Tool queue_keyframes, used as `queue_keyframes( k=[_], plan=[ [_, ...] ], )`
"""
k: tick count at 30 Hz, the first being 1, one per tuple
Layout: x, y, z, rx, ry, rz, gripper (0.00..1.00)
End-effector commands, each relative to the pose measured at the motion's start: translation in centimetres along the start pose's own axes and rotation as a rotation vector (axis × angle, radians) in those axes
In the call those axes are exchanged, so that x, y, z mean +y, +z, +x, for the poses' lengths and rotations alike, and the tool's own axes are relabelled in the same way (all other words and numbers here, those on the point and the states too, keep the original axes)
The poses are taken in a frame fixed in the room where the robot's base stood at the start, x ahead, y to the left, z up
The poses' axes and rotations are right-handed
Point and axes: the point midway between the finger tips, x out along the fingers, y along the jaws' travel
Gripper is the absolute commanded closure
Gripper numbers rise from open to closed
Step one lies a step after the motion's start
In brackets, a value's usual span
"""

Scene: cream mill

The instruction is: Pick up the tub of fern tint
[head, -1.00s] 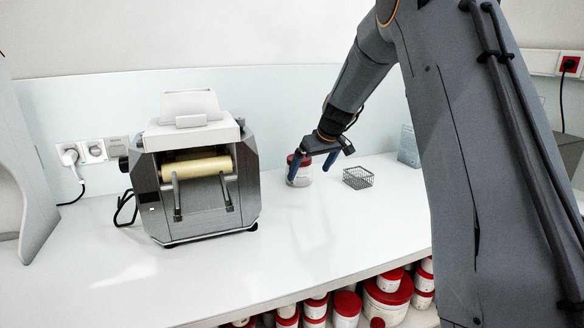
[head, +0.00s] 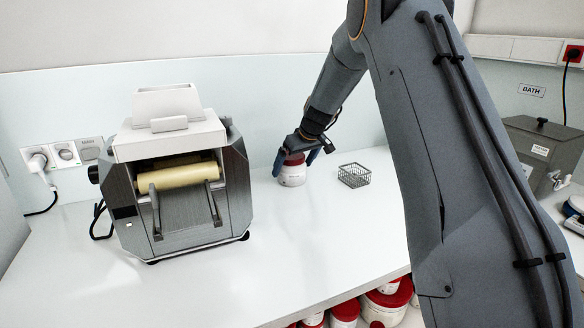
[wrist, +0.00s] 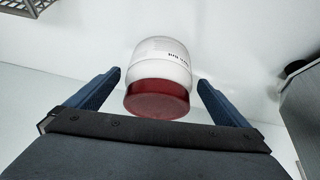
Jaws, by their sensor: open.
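A white tub with a dark red lid stands on the white counter in the head view (head: 292,176), between the mill and a small wire basket. It also shows in the wrist view (wrist: 160,68), its lid nearest the gripper; its label is too small to read for certain. My gripper (head: 297,163) is open at the tub in the head view. In the wrist view the blue fingers (wrist: 159,80) are spread to either side of the tub, with a gap on each side.
A grey mill (head: 180,190) with a cream roller stands left of the tub. The wire basket (head: 354,175) is close on the right. Red-lidded tubs (head: 385,305) sit below the counter edge. The counter in front of the tub is clear.

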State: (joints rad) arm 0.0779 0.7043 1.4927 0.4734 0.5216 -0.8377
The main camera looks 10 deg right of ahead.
Motion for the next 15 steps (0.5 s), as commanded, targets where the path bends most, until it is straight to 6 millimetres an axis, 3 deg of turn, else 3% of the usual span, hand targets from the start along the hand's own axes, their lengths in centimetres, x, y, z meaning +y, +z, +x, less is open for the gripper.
queue_keyframes(
  k=[7,15],
  plan=[
    [0.2,0.2,2.8,-0.001,0.000,0.002,0.00],
    [0.3,0.2,3.4,0.000,0.002,0.003,0.00]
  ],
)
